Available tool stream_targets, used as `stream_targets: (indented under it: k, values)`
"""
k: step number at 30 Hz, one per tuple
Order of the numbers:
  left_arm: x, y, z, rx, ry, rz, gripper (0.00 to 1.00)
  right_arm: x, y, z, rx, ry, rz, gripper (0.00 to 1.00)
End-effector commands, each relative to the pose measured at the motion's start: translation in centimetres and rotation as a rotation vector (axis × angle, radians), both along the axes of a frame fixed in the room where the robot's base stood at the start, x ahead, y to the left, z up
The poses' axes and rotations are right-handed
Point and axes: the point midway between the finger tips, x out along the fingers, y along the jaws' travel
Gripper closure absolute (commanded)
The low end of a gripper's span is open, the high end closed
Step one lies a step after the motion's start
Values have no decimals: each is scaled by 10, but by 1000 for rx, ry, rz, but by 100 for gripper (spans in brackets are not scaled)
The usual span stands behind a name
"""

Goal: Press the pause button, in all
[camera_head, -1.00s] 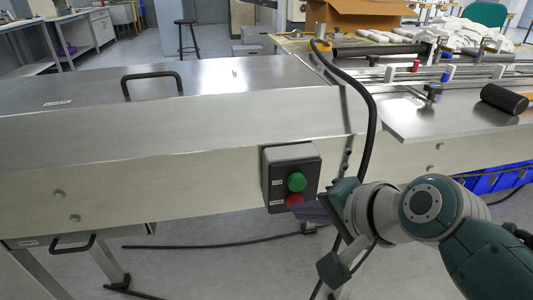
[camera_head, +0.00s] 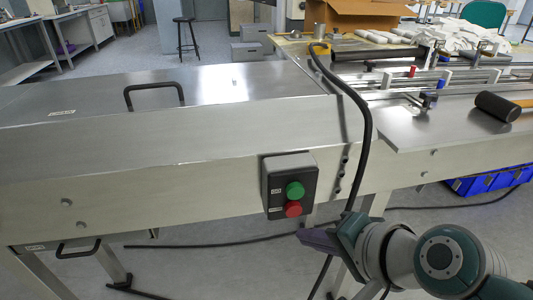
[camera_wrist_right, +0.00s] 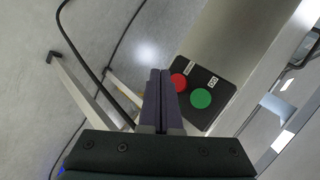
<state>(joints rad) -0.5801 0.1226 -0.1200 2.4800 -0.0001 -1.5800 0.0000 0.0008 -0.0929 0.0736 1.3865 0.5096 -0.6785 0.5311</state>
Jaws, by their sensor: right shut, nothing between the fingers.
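A dark control box (camera_head: 276,185) is fixed to the steel front of the machine. It carries a green button (camera_head: 295,190) above a red button (camera_head: 293,209); both are uncovered in the head view. My right gripper (camera_head: 303,236) is below and slightly right of the red button, apart from the box. In the right wrist view its two fingers (camera_wrist_right: 161,72) are shut together with nothing between them. There the red button (camera_wrist_right: 179,82) lies just right of the fingertips, and the green button (camera_wrist_right: 201,98) is farther right. My left gripper is not in view.
A black cable (camera_head: 365,120) loops down in front of the machine, right of the box. A black handle (camera_head: 154,88) stands on the steel cover. A black-headed mallet (camera_head: 497,106) lies on the right-hand bench. Blue bins (camera_head: 480,182) sit under it.

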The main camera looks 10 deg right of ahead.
Motion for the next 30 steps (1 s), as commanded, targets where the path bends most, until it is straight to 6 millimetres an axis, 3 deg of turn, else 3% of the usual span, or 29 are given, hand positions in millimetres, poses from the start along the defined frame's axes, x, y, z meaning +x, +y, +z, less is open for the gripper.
stream_targets:
  k: [9, 27, 30]
  values:
    - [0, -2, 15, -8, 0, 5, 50, -26, -1, 1, -1, 1, 0, 100]
    - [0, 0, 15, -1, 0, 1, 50, -27, -1, 0, 0, 0, 0, 100]
    - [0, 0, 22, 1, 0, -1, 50, -31, -1, 9, -20, 0, 24, 100]
